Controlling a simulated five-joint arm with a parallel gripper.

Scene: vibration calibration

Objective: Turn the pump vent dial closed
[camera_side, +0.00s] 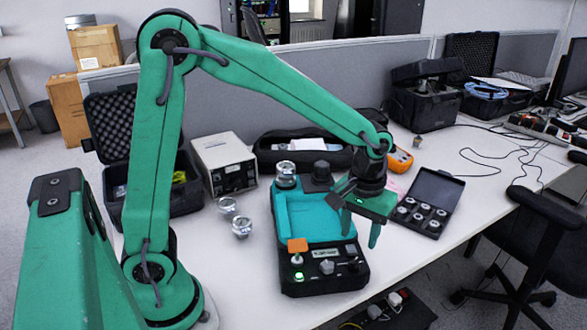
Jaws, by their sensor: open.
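A black unit with a teal tray (308,217) stands on the white table, with a control panel (330,283) at its front. The panel carries a light grey knob (327,267), an orange square piece (297,245), a glowing green button (298,276) and small dark controls at right. Which control is the pump vent dial, and its setting, I cannot tell. My gripper (360,230) is open and empty, fingers pointing down, over the unit's right side, above and behind the panel. It partly hides the tray's right edge.
Metal cylinders (241,227) stand left of the unit, and another (286,173) is at its back left. A black case of round parts (431,203) lies open at right. A grey box (225,162) stands behind left. Table in front of that case is clear.

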